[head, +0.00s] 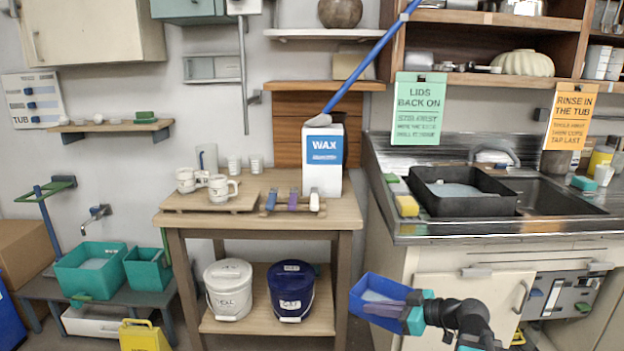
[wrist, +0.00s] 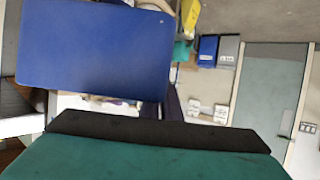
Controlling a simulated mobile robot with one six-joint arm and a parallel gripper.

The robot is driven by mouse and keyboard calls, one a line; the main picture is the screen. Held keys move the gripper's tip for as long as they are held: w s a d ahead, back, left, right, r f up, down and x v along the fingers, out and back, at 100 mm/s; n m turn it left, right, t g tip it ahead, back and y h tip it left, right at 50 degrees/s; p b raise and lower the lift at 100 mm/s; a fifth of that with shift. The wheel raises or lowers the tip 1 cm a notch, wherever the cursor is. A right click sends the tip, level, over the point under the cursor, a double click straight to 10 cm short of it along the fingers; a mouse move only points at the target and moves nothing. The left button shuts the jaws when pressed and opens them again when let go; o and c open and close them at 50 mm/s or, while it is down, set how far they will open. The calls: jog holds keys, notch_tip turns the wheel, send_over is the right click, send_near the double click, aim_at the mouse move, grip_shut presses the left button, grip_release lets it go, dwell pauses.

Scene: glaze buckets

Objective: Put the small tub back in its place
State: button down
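A small blue tub (head: 372,288) with a pale inside is at the end of my arm in the head view, in front of the sink cabinet. My gripper (head: 412,311) is at its right end, seemingly shut on its wall, with a dark finger across the tub. The tub is clear of the worktops. In the wrist view a large blue face, seemingly the tub (wrist: 95,50), fills the upper left; a teal part of my gripper with a dark edge fills the bottom. Fingertip contact is hidden.
Two teal tubs (head: 68,275) stand on a low bench at left. A table (head: 180,222) holds mugs and a WAX box (head: 323,180); white and blue buckets (head: 291,291) stand below. A yellow floor sign (head: 143,338) stands at front left.

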jog(key=shift+r+p, duration=2.55)
jog(key=shift+p, duration=0.35)
jog(key=shift+s, duration=0.15)
